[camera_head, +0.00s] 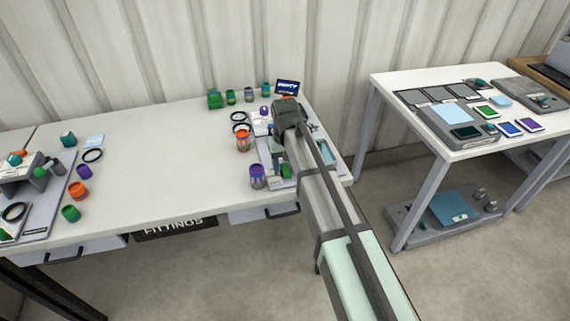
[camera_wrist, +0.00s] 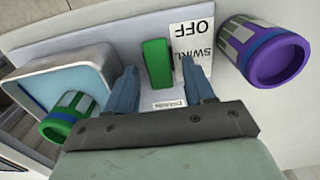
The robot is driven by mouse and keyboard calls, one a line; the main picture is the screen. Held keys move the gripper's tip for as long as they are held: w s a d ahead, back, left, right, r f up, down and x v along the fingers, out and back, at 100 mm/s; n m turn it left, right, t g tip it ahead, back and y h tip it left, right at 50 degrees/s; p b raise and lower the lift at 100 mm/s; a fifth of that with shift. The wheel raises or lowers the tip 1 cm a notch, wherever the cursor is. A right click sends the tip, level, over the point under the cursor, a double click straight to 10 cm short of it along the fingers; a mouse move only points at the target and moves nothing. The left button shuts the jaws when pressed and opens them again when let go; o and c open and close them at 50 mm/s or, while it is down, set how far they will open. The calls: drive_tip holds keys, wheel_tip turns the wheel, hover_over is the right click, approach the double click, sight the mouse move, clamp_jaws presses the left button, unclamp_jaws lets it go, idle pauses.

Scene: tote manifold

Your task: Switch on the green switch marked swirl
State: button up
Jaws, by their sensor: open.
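The green switch (camera_wrist: 157,63) is an upright green rocker on a pale panel in the wrist view. A white card (camera_wrist: 190,42) beside it reads SWIRL and OFF, upside down in this view. My gripper (camera_wrist: 159,70) is open, with one blue-grey finger on each side of the switch. No clear contact with the switch shows. The right finger covers part of the card.
A purple-rimmed container (camera_wrist: 275,55) stands close right of the card. A metal-edged box (camera_wrist: 65,72) and a green-rimmed container (camera_wrist: 70,115) are at the left. In the head view, the workbench (camera_head: 170,140) has clear room left of the panel.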

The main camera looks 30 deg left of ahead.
clamp_jaws()
drive_tip(key=shift+w+a+f+g+h, duration=0.1)
drive_tip(key=shift+w+a+g+h, duration=0.2)
drive_tip(key=shift+g+h, duration=0.2)
drive_tip(key=shift+s+g+h, duration=0.1)
drive_tip(key=shift+g+h, duration=0.2)
drive_tip(key=shift+d, duration=0.1)
idle(0.4)
unclamp_jaws()
wheel_tip(320, 180, up, 12)
drive_tip(key=w+a, duration=0.1)
drive_tip(key=shift+w+a+f, duration=0.15)
drive_tip(key=shift+w+a, duration=0.25)
idle(0.4)
